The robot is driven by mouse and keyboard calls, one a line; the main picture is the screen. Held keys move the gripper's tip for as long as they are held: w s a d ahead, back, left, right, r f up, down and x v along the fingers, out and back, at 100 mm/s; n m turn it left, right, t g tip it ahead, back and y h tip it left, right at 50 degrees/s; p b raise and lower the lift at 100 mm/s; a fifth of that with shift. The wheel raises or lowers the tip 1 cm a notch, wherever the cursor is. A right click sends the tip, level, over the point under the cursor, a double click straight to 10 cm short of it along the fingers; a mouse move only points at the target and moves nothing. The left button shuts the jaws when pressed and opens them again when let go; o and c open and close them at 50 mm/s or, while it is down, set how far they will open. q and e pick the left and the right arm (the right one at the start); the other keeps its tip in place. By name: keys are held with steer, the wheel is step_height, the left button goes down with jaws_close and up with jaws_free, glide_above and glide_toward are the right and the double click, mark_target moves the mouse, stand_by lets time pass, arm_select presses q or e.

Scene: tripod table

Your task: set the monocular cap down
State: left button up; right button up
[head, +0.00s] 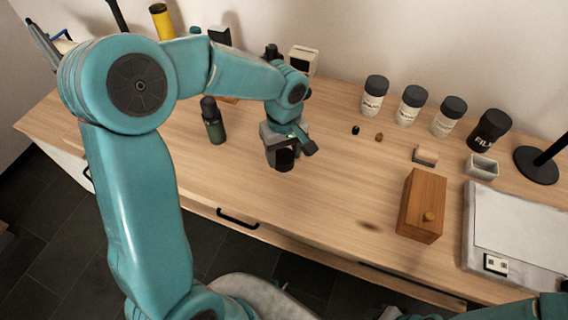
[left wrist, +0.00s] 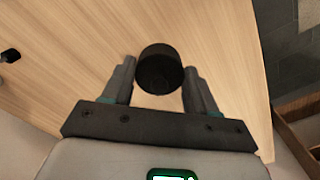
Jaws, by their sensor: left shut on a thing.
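My left gripper (head: 283,150) is over the front middle of the wooden table (head: 170,165), pointing down. It is shut on the monocular cap (head: 285,160), a short black round piece. In the left wrist view the cap (left wrist: 160,70) sits between the two fingers with its round end showing. I cannot tell exactly how high the cap is above the table. A dark green and black cylinder (head: 213,122), perhaps the monocular, stands upright on the table to the left of the gripper. My right gripper is not in view.
Several black-lidded jars (head: 411,105) stand along the back right. A wooden box (head: 421,205) with a knob and a pale flat case (head: 515,235) lie to the right. Two small pieces (head: 379,137) lie near the jars. Bare wood surrounds the gripper towards the front edge.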

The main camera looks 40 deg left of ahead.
mark_target(285, 157)
arm_select(q)
step_height(285, 157, down, 4)
steer(key=shift+d+r, duration=0.1)
steer(key=shift+d, duration=0.05)
steer(key=shift+f, duration=0.45)
steer(key=shift+r, duration=0.1)
steer(key=o, duration=1)
steer(key=shift+b, duration=0.3)
